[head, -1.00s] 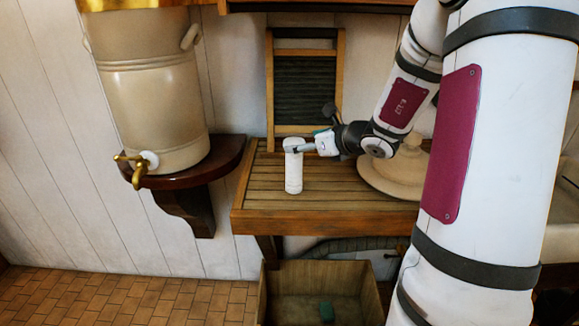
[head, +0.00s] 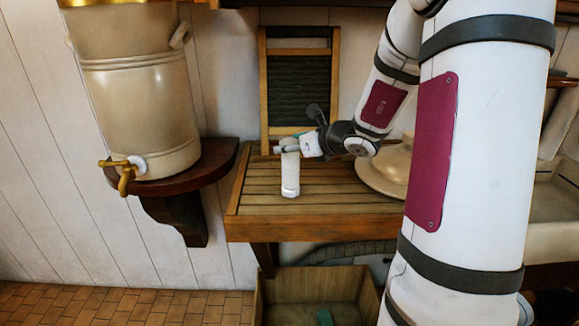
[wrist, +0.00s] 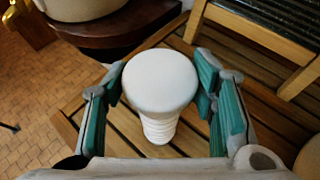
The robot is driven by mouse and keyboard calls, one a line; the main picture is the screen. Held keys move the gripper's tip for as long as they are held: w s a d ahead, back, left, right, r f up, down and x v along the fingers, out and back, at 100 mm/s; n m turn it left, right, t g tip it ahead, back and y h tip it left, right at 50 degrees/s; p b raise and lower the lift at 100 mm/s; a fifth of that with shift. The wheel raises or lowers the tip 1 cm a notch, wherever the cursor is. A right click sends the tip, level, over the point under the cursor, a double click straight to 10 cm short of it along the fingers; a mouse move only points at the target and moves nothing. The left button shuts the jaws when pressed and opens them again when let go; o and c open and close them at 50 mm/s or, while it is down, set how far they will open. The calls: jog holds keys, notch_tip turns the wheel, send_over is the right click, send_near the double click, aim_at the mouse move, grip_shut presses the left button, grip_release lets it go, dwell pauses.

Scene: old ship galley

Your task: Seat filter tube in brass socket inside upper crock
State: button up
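The white filter tube (head: 290,178) stands upright on the slatted wooden counter, left of its middle. My gripper (head: 287,147) is at the tube's upper end, reaching in from the right. The ribbed body shows below the cap. The tall beige crock (head: 140,95) with a brass tap (head: 123,175) stands on a dark shelf at the left. Its top is cut off, and the brass socket is hidden.
The slatted counter (head: 255,207) has bare room left of and in front of the tube. A beige lid-like dome (head: 385,175) sits behind my arm. A washboard (head: 297,90) leans on the wall. A wooden crate (head: 320,285) is below. The shelf (head: 215,160) is separated from the counter.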

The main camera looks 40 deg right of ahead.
dwell(0.3)
jog(key=shift+r+p, duration=1.5)
jog(key=shift+r, duration=1)
